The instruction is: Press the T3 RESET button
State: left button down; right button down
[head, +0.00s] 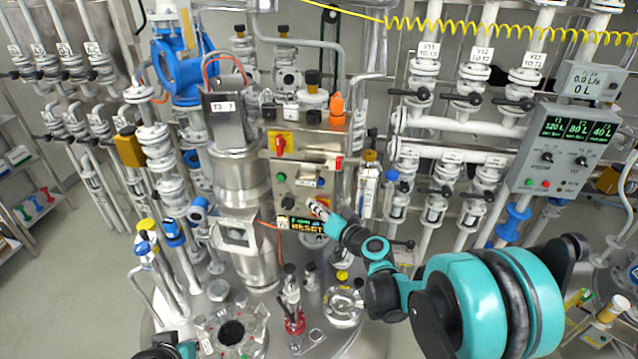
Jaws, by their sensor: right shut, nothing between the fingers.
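A steel control box (300,165) stands at the middle of the head view. Its front carries a red handle on a yellow plate (281,145), a green button (280,177) and a black knob (288,202). A small dark display (304,225) at its lower edge shows lit text that appears to include RESET. I cannot make out which control is the T3 RESET button. My right gripper (316,208) is shut and empty, its tips at the lower right of the panel, covering part of it. I cannot tell whether they touch it. Only a piece of my left arm shows at the bottom edge.
A steel vessel labelled T3 (222,106) stands just left of the box. An orange beacon (337,106) sits on top. Valve pipes (430,130) and a grey display panel (568,150) are at right. Glassware and fittings (294,320) stand in front below.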

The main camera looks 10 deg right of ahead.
aim_at(319, 182)
jog(key=shift+w+d, duration=0.4)
jog(key=shift+w, duration=0.55)
jog(key=shift+w+d, duration=0.45)
jog(key=shift+w, duration=0.55)
jog(key=shift+w+d, duration=0.4)
jog(key=shift+w, duration=0.55)
jog(key=shift+w, duration=0.1)
jog(key=shift+w+d, duration=0.15)
jog(key=shift+w, duration=0.15)
jog(key=shift+w+d+b, duration=0.15)
jog(key=shift+w+b, duration=0.15)
jog(key=shift+w, duration=0.05)
jog(key=shift+s, duration=0.1)
jog(key=shift+s+a, duration=0.3)
jog(key=shift+s, duration=0.35)
